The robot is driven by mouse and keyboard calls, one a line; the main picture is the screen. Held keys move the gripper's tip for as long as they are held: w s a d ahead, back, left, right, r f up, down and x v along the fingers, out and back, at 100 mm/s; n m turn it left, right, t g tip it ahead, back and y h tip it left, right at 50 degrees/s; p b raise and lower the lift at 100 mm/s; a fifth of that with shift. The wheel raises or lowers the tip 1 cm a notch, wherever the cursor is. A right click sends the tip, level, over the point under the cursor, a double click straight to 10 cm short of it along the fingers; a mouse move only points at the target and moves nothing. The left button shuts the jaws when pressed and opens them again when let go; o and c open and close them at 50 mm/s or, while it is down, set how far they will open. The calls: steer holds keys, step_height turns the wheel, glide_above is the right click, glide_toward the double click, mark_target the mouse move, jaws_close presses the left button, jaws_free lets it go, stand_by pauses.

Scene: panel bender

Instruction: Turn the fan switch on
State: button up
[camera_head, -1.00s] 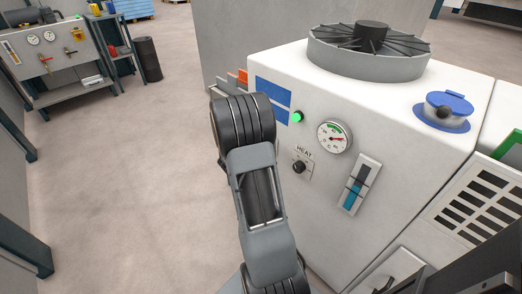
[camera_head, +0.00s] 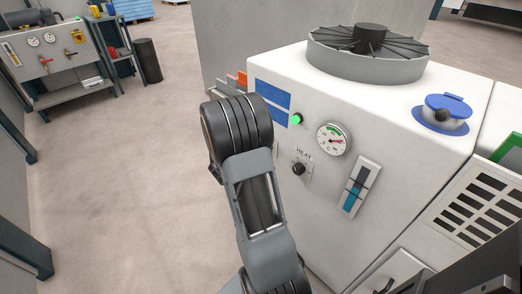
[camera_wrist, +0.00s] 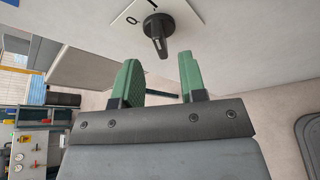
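A black rotary switch (camera_wrist: 157,30) on a white plate (camera_wrist: 124,20) with a "0" and a line mark shows in the wrist view. Its name is not readable there, so I cannot tell for sure that it is the fan switch. Its handle points toward my gripper. My gripper (camera_wrist: 160,70) has two green fingers, spread apart and empty. The switch lies just beyond the fingertips, roughly in line with the gap. In the head view my arm hides the gripper and this switch. The white machine (camera_head: 405,150) carries a fan (camera_head: 368,66) on top.
A HEAT knob (camera_head: 298,169), a round gauge (camera_head: 333,139), a lit green lamp (camera_head: 297,119) and a level indicator (camera_head: 354,194) are on the machine's front. A blue cap (camera_head: 448,102) is on top. A workbench (camera_head: 75,90) stands far left. Open floor (camera_head: 120,180) lies left of my arm.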

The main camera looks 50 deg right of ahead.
steer(key=v, duration=1)
steer(key=shift+p, duration=0.45)
steer(key=shift+f, duration=0.1)
steer(key=s+a+r+m+g+y+p, duration=0.2)
steer(key=s+a+m+g+y+p, duration=0.2)
steer(key=s+a+m+y, duration=0.35)
steer(key=a+r+m+t+y+p, duration=0.2)
steer(key=a+r+p, duration=0.3)
steer(key=r, duration=0.5)
steer(key=a+r+m+t+y+p, duration=0.3)
steer(key=a+r+p, duration=0.3)
steer(key=r, duration=0.5)
steer(key=s+a+y, duration=0.1)
steer(key=a, duration=0.1)
steer(key=shift+a+r+t+y, duration=0.2)
steer(key=shift+a+t+y, duration=0.1)
steer(key=shift+a+y, duration=0.1)
